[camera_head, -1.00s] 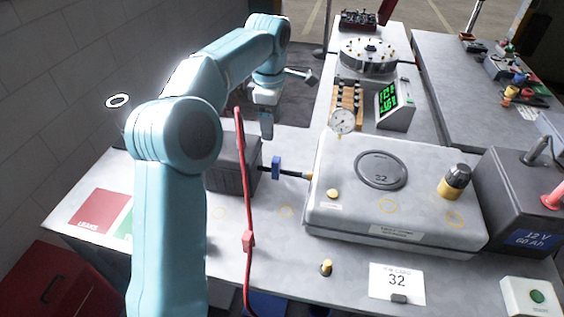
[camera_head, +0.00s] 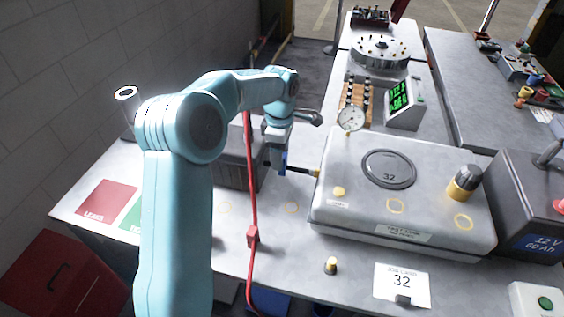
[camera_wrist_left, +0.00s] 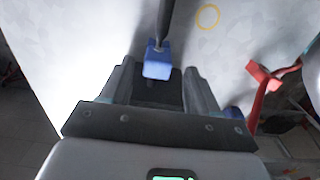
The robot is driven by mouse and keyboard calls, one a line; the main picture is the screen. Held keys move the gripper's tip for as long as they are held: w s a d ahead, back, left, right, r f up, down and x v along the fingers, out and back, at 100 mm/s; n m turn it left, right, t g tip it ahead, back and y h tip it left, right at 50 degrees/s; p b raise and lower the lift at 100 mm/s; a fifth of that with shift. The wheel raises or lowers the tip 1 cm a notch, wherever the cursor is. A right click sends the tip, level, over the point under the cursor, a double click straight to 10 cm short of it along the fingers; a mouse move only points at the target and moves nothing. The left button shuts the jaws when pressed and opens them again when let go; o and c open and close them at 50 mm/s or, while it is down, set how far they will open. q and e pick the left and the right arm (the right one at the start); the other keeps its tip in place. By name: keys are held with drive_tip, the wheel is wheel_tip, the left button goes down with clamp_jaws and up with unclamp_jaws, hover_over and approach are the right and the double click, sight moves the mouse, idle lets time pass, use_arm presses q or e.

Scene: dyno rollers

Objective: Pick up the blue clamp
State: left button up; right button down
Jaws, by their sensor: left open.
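The blue clamp (camera_wrist_left: 157,64) sits on a dark rod in the left wrist view, between the two fingers of my left gripper (camera_wrist_left: 160,78). The fingers stand on either side of it with a gap visible, so it is not gripped. In the head view my left gripper (camera_head: 279,160) is lowered over the rod between the dark block (camera_head: 236,155) and the grey unit (camera_head: 405,190). The clamp is mostly hidden there by the gripper, with a bit of blue (camera_head: 283,164) showing. My right gripper is out of view.
A red cable (camera_head: 250,200) with a red clip (camera_head: 252,236) hangs just left of the gripper. A dial gauge (camera_head: 351,118) stands close on the right. A small yellow-topped peg (camera_head: 330,265) and a number card (camera_head: 402,285) are at the bench front.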

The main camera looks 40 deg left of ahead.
use_arm(q)
drive_tip(key=f, duration=0.4)
drive_tip(key=shift+w+a+f+p, duration=0.1)
drive_tip(key=shift+w+f+p, duration=0.1)
drive_tip(key=shift+w+p, duration=0.1)
drive_tip(key=shift+s+r, duration=0.15)
drive_tip(key=shift+s, duration=0.05)
drive_tip(key=shift+w, duration=0.2)
drive_tip(key=c, duration=0.9)
drive_tip(key=shift+s, duration=0.1)
clamp_jaws()
